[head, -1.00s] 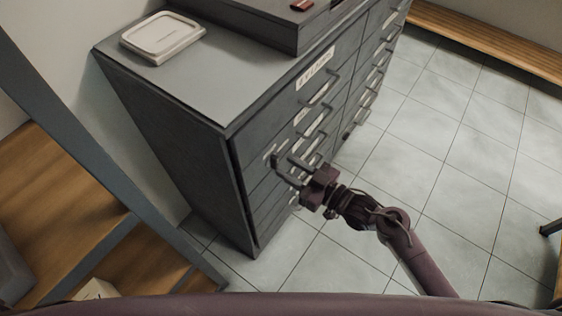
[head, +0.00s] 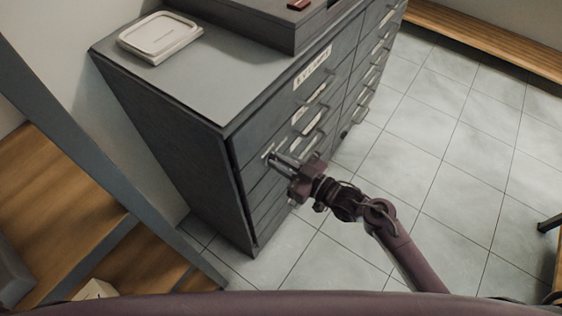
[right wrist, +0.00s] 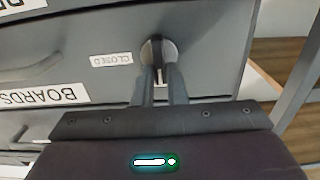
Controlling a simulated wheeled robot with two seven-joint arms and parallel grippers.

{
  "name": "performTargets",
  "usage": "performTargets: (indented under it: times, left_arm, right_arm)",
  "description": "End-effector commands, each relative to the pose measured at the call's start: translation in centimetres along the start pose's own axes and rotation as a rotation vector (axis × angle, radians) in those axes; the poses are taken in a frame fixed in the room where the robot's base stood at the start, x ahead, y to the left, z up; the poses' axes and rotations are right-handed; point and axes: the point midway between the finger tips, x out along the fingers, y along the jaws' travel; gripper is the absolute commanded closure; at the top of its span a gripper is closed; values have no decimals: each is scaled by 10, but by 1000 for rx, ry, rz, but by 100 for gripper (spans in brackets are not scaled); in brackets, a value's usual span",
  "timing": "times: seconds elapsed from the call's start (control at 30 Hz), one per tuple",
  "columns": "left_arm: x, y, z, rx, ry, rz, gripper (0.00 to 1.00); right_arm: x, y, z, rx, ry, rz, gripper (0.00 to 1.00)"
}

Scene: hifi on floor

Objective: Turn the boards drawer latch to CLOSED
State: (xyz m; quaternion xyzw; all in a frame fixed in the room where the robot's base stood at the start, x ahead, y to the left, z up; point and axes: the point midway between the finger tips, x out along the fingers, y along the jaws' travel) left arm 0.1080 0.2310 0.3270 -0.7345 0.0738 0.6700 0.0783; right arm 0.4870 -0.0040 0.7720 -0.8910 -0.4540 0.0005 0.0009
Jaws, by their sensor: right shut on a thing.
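The boards drawer latch is a small round metal plate with a lever (right wrist: 154,48), in the upper middle of the right wrist view. In the head view it is the small light fitting (head: 267,152) near the cabinet's front left edge. My right gripper (head: 277,158) reaches it from the right. In the right wrist view its two fingers (right wrist: 160,74) are shut on the latch lever, partly hiding it. A CLOSED label (right wrist: 111,60), upside down here, lies left of the plate. My left gripper is not in view.
The grey drawer cabinet (head: 165,125) has several bar handles close beside my right gripper. A lidded pale box (head: 158,36) lies on its top. Wooden shelving (head: 50,195) stands at left. The tiled floor (head: 440,150) at right is mostly clear.

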Motion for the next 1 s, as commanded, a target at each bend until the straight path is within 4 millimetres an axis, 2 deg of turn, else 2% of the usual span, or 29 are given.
performTargets:
  times: [0.37, 1.0]
  left_arm:
    - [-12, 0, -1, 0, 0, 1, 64]
    - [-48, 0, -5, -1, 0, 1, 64]
  right_arm:
    - [0, 2, -2, 132, 0, 1, 100]
    - [0, 9, 0, 718, 0, 1, 100]
